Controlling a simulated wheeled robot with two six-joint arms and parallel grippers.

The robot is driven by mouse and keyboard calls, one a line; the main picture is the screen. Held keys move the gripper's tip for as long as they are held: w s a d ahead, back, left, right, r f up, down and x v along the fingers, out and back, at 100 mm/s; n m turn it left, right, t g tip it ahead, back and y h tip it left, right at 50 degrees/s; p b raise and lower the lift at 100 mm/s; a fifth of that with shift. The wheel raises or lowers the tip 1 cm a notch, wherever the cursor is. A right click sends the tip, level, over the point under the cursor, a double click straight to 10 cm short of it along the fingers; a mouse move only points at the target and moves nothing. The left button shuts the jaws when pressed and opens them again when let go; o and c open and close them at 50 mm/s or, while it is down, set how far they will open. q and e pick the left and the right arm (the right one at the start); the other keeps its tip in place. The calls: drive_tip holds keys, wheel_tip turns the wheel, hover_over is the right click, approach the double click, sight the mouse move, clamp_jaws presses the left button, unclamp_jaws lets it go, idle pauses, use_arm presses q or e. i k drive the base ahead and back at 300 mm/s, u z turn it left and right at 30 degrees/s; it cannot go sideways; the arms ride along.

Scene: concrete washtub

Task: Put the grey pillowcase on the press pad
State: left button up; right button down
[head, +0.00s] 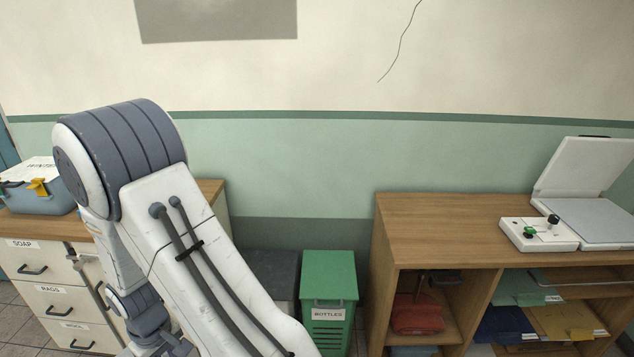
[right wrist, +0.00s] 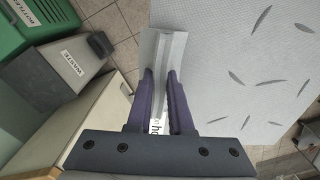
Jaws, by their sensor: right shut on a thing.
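The press (head: 582,180) stands open on the wooden counter at the right of the head view, its white lid tilted up. Its light grey press pad (head: 597,218) is bare. In the right wrist view my right gripper (right wrist: 159,75) is shut on a flat, light grey folded piece, which I take to be the grey pillowcase (right wrist: 172,50). Neither gripper shows in the head view, and my left gripper is in no view.
A control box (head: 539,234) with knobs sits beside the press. A green bottles bin (head: 329,290) and grey waste bin (right wrist: 65,80) stand left of this counter. Drawers (head: 50,270) stand far left. The counter's left part is clear.

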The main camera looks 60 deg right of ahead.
sight(600, 219)
drive_tip(key=z, duration=0.05)
drive_tip(key=k, duration=1.8)
drive_tip(key=z, duration=2.3)
drive_tip(key=i, duration=1)
